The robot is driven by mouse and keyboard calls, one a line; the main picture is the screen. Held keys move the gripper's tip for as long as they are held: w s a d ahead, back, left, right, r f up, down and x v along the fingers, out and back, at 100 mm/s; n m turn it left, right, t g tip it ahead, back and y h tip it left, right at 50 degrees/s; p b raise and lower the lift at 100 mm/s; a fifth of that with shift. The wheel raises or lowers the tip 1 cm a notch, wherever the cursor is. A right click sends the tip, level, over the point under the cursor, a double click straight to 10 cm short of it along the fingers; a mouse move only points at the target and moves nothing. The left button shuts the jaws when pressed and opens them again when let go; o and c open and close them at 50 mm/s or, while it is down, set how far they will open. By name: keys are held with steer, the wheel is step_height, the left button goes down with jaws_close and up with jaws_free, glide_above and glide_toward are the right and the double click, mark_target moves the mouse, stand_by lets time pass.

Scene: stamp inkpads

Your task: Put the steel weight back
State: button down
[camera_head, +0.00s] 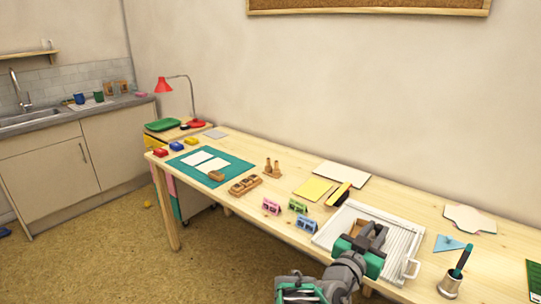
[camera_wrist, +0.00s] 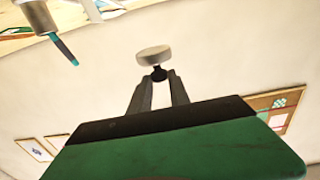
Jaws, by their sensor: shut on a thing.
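My gripper (camera_head: 376,230) is over the white ribbed tray (camera_head: 332,235) on the table. In the wrist view my gripper's two dark fingers (camera_wrist: 158,88) close together on a small dark knob. A pale grey disc (camera_wrist: 154,55), which looks like the steel weight, is joined to this knob beyond the fingertips. In the head view I cannot make out the weight, as the fingers and green gripper body cover that spot. A brown piece shows beside the fingers, partly hidden.
A grey cup with a teal-handled tool (camera_head: 452,281) stands right of the tray. Pink (camera_head: 271,206) and green (camera_head: 298,205) holders stand at its left. A wooden block rack (camera_head: 245,185) and a teal mat (camera_head: 240,165) lie farther left.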

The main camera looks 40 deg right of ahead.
steer(key=w+a+r+n+t+y, duration=0.2)
steer(key=w+a+n+t+y, duration=0.3)
steer(key=w+a, duration=0.8)
steer(key=w+a+r+n+t+y, duration=0.1)
steer(key=w+a+r+n+t, duration=0.15)
steer(key=w+a+t, duration=0.75)
steer(key=w+a+n+y+p, duration=0.4)
steer(key=w+a+y, duration=0.1)
steer(key=a, duration=0.6)
steer(key=w+a+n+y+p, duration=0.35)
steer(key=a+y, duration=0.25)
steer(key=a, duration=0.5)
steer(key=shift+n+y, duration=0.4)
steer(key=shift+n, duration=0.3)
steer(key=s+r+p, duration=0.1)
steer(key=s+d+r+p, duration=0.1)
steer(key=p, duration=0.1)
steer(key=s+r+p, duration=0.1)
steer(key=s+r, duration=0.1)
steer(key=shift+d+p, duration=0.25)
steer(key=shift+p, duration=0.15)
